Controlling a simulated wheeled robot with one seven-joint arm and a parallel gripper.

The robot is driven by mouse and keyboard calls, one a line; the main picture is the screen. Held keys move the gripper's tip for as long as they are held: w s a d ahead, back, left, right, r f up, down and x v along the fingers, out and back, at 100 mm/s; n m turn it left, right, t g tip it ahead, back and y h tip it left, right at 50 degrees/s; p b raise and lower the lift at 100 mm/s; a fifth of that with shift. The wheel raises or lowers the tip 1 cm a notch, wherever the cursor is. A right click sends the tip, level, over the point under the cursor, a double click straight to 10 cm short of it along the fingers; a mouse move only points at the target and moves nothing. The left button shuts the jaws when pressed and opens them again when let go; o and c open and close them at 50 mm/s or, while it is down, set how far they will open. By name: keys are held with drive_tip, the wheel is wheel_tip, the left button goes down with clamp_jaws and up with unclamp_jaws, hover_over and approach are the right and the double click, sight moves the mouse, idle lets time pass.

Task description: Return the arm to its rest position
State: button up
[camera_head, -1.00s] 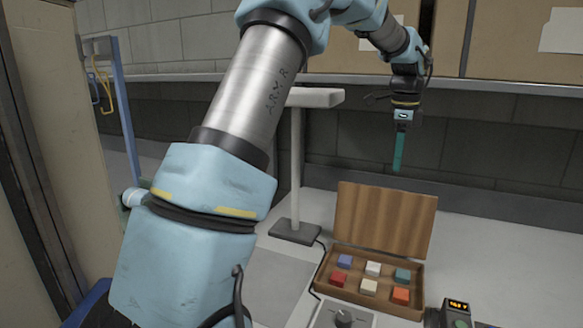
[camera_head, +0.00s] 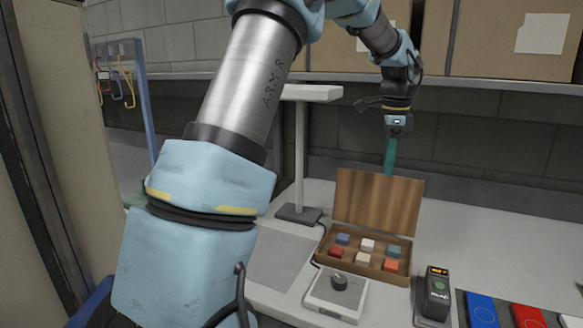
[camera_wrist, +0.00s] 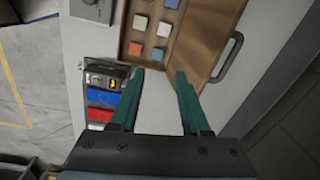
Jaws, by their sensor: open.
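My gripper (camera_head: 390,158) hangs from my arm above the right side of the open wooden box, with its green fingers pointing down. In the wrist view my gripper (camera_wrist: 160,88) has its two green fingers spread apart with nothing between them. The open wooden box (camera_head: 376,205) stands on the bench below and behind the fingers, and its lid is raised. Several coloured blocks (camera_head: 362,257) lie inside the box. My arm is bent, with the forearm reaching to the upper right.
A grey bench (camera_head: 470,230) carries a knob box (camera_head: 337,292), a handheld device (camera_head: 435,290), and blue (camera_head: 482,310) and red (camera_head: 527,316) pads. A white stand (camera_head: 299,170) rises behind. Cardboard boxes (camera_head: 500,40) sit on a shelf above. Hooks hang on a blue rack (camera_head: 145,95) at left.

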drive_tip(key=s+a+f+n, duration=0.25)
drive_tip(key=a+n, duration=0.25)
drive_tip(key=a, duration=0.3)
drive_tip(key=s+a+f+n, duration=0.2)
drive_tip(key=a+f+n, duration=0.15)
drive_tip(key=a, duration=0.45)
drive_tip(key=s+a+f+n, duration=0.2)
drive_tip(key=s+a+n, duration=0.3)
drive_tip(key=s+a, duration=0.1)
drive_tip(key=s+a+f+n, duration=0.3)
drive_tip(key=s+a+n, duration=0.3)
drive_tip(key=a, duration=0.2)
drive_tip(key=shift+a+t, duration=0.3)
drive_tip(key=shift+t, duration=0.1)
idle(0.4)
